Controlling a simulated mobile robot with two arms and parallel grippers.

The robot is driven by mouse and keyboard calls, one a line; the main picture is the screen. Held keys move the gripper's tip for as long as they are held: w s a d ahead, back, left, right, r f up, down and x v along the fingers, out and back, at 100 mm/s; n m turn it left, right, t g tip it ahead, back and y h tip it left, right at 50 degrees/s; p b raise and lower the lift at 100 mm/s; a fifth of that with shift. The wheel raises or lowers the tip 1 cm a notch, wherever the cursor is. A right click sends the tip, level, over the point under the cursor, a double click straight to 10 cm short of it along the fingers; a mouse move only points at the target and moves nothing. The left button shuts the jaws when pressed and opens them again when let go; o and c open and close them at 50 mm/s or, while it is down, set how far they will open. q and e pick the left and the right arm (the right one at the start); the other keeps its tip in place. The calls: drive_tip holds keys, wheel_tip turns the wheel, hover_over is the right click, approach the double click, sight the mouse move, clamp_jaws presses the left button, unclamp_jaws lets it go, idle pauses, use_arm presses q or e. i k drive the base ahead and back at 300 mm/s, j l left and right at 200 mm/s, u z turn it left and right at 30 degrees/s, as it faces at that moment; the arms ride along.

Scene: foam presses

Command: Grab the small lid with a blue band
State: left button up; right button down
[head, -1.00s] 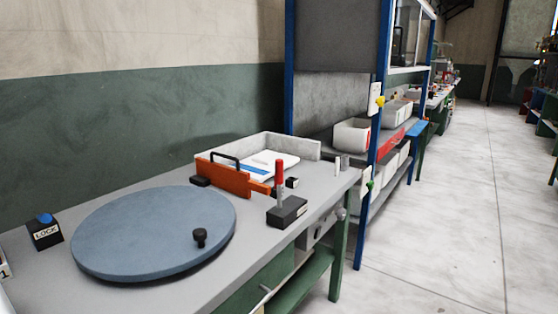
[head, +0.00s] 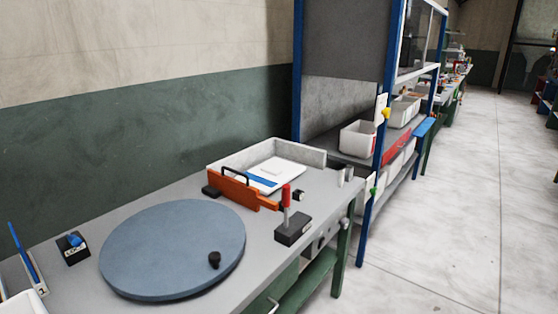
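A flat white rectangular piece with a blue band along its near edge (head: 275,172) lies in a white-walled, open-topped bay (head: 305,156) at the back of the grey workbench (head: 190,187). It looks like the lid with a blue band; its size is hard to judge from here. An orange gate with a black handle (head: 237,190) stands across the front of the bay and hides part of the piece's near side. Neither of my grippers is in view.
A large blue-grey disc (head: 165,250) with a black knob (head: 214,260) fills the bench's near part. A red-handled lever on a black base (head: 293,230) stands right of the gate. A LOCK box (head: 72,250) sits left. Right of the bench is clear floor (head: 450,230).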

sight(270, 176)
drive_tip(key=i+l, duration=0.15)
drive_tip(key=l, duration=0.25)
drive_tip(key=i+l+u, duration=0.1)
drive_tip(key=l, duration=0.25)
drive_tip(key=i+l+u, duration=0.1)
drive_tip(key=l, duration=0.3)
drive_tip(key=i+l, duration=0.2)
drive_tip(key=l, duration=0.2)
drive_tip(key=i+l+u, duration=0.1)
drive_tip(key=l, duration=0.3)
drive_tip(key=i+l, duration=0.1)
drive_tip(key=l, duration=0.35)
drive_tip(key=i+u, duration=0.05)
